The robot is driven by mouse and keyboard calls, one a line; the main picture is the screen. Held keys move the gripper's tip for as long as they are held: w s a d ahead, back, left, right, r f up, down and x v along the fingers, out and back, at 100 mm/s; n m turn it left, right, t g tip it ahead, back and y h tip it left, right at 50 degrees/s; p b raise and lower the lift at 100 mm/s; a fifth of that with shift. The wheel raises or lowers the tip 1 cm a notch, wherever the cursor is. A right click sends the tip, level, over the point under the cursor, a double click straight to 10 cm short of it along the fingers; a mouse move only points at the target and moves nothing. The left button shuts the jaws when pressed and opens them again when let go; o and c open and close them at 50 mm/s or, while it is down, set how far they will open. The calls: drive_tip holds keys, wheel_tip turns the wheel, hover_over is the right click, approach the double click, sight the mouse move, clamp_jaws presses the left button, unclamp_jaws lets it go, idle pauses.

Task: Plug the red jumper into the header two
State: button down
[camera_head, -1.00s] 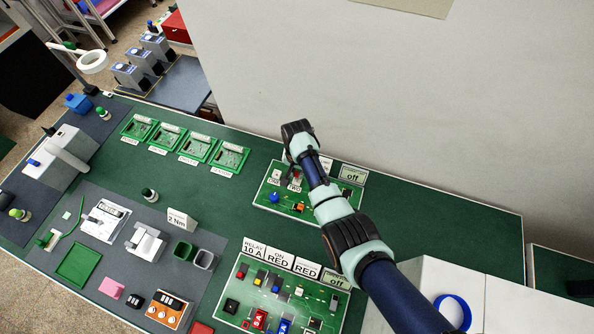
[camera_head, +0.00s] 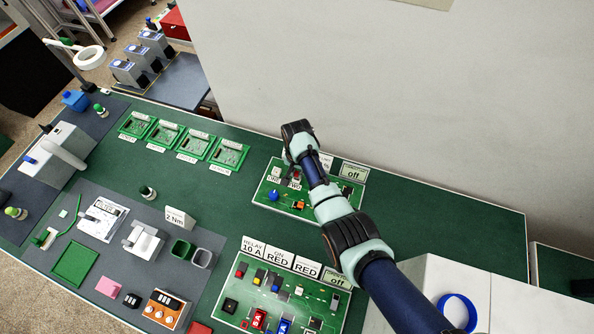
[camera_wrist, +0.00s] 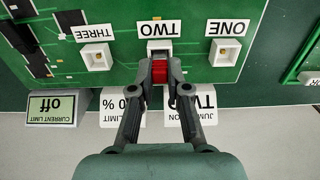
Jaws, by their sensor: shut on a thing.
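My gripper (camera_wrist: 160,78) is shut on the red jumper (camera_wrist: 159,71) in the wrist view, with one finger on each side of it. The jumper is at the white header two (camera_wrist: 160,46), below its TWO label, and covers much of it. I cannot tell how deep it sits or whether it is seated. Header one (camera_wrist: 225,54) and header three (camera_wrist: 96,58) show empty, to the right and left. In the head view my gripper reaches down over the rear green board (camera_head: 266,199), and its fingertips are mostly hidden.
A current limit sign (camera_wrist: 55,107) reading off and other cards stand along the board's edge. A second board (camera_head: 238,318) with coloured parts lies in front. Small green boards (camera_head: 229,153) lie to the left. Bench to the right of the rear board is clear.

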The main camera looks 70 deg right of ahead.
sight(297, 173)
drive_tip(key=shift+f, duration=0.35)
drive_tip(key=c, duration=1.1)
unclamp_jaws()
drive_tip(key=shift+o, duration=0.2)
wheel_tip(297, 173, up, 12)
